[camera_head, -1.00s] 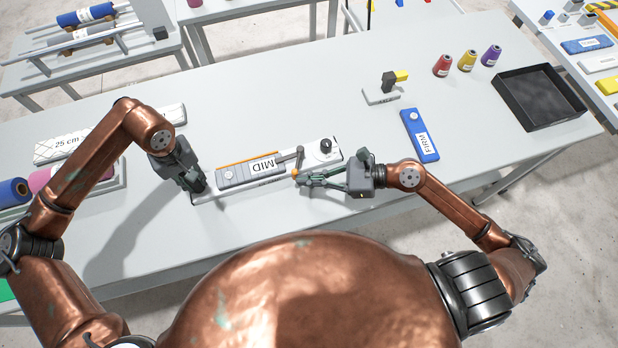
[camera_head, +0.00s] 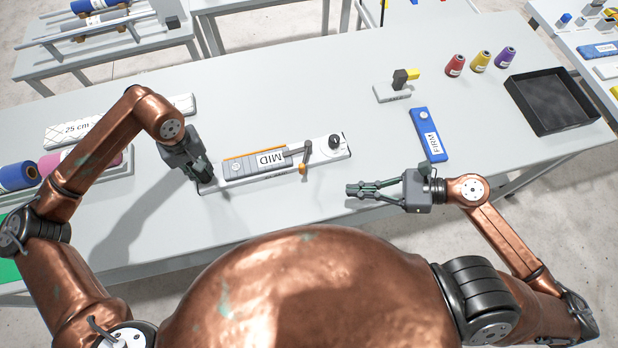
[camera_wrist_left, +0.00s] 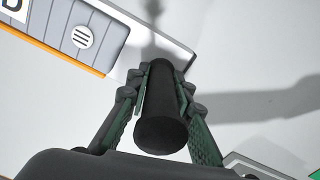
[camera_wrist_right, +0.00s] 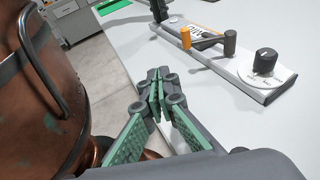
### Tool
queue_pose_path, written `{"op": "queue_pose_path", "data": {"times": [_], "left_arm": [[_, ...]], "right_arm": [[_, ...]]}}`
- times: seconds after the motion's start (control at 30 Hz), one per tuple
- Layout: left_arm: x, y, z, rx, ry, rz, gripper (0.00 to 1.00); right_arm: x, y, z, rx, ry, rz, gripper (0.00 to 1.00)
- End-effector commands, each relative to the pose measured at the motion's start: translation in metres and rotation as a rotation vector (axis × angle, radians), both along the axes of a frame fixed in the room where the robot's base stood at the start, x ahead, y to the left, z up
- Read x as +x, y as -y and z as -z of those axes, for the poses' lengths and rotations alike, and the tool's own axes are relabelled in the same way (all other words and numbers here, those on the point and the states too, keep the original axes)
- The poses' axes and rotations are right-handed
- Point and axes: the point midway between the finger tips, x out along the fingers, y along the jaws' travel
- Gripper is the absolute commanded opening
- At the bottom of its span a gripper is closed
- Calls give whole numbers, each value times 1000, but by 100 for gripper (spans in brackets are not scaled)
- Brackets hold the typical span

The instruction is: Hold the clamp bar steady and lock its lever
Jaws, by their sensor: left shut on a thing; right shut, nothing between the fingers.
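The clamp bar (camera_head: 245,160) is a grey block labelled MID with an orange edge, lying on a white base plate (camera_head: 342,153) on the table. Its lever (camera_head: 305,155), a grey arm with an orange tip, stands at the block's right end. The lever also shows in the right wrist view (camera_wrist_right: 207,40). My left gripper (camera_head: 203,172) is shut on a black upright handle (camera_wrist_left: 160,125) at the plate's left end. My right gripper (camera_head: 350,190) is shut and empty, to the right of and nearer than the lever, apart from it.
A black knob (camera_head: 334,142) sits on the plate's right end. A blue FIRM block (camera_head: 427,134) lies to the right. Thread cones (camera_head: 480,62) and a black tray (camera_head: 548,102) stand farther right. The table front around my right gripper is clear.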

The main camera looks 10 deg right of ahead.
Motion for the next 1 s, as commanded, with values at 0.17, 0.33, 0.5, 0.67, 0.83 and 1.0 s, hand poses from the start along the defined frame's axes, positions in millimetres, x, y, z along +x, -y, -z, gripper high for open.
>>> {"op": "queue_pose_path", "data": {"times": [0.17, 0.33, 0.5, 0.67, 0.83, 1.0], "left_arm": [[0, -1, 3, 3, -3, -2, 0], [0, -1, 3, 3, -3, -2, 0], [0, -1, 3, 3, -3, -2, 22], [0, -1, 2, 3, -2, -1, 33], [0, 0, 1, 1, -1, -1, 41], [0, 0, 0, 1, 0, -1, 41]], "right_arm": [[-9, 11, -4, 1, 0, 1, 0], [-11, 13, -5, 0, 0, 0, 0], [-11, 13, -5, 0, 0, 0, 0], [-11, 13, -5, 0, 0, 0, 0], [-11, 13, -5, 0, 0, 0, 0], [-11, 13, -5, 0, 0, 0, 0]]}}
